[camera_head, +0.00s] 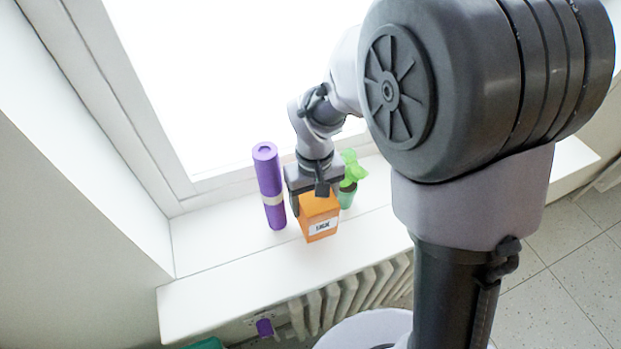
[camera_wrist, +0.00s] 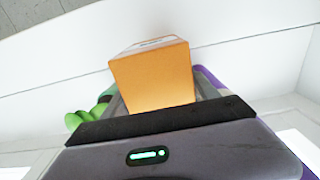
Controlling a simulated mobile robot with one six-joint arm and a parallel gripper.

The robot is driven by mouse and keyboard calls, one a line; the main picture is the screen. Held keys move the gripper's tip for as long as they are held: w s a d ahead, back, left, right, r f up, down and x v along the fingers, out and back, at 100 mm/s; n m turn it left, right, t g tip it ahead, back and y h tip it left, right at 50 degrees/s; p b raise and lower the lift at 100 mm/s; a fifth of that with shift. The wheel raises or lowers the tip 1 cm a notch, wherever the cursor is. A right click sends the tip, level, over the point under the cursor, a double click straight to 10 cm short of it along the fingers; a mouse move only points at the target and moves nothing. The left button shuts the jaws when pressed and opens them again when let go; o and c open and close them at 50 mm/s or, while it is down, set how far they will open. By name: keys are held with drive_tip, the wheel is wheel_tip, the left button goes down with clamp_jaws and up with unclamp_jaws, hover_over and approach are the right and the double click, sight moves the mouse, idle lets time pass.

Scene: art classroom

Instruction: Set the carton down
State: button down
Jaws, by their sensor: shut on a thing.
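In the wrist view, the carton (camera_wrist: 155,80) fills the space between the fingers of my gripper (camera_wrist: 160,100). It looks upright. I cannot tell whether its base touches the sill.
A purple roll (camera_head: 269,187) with a pale band stands close left of the carton. The window is behind. A radiator (camera_head: 350,292) is below the sill's front edge. The sill's left part is clear.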

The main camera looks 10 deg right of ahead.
drive_tip(key=shift+w+f+b, duration=0.15)
drive_tip(key=shift+f+b, duration=0.65)
drive_tip(key=shift+f, duration=1.1)
drive_tip(key=shift+c, duration=1.1)
unclamp_jaws()
